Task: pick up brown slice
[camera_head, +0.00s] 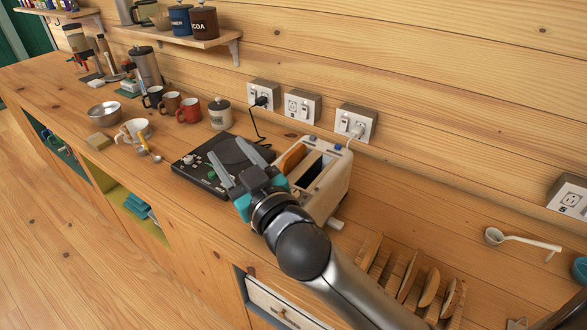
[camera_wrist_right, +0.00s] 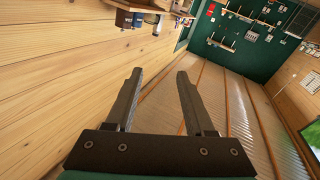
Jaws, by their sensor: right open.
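A brown slice (camera_head: 293,158) stands in the near-left slot of the white toaster (camera_head: 330,185), its upper edge showing and its lower part hidden inside. Several more slices (camera_head: 411,277) stand in a wooden rack at the lower right, partly hidden by my right arm. My right gripper (camera_head: 234,162) is open and empty, above the counter just left of the toaster, with its fingers pointing up and away. In the right wrist view, the two fingers (camera_wrist_right: 158,76) are spread with nothing between them. My left gripper is not in view.
A black cooktop-like panel (camera_head: 205,167) lies left of the toaster. Mugs (camera_head: 188,110), a lidded jar (camera_head: 220,113) and a metal bowl (camera_head: 104,113) stand farther left. A cord hangs from an outlet (camera_head: 263,96).

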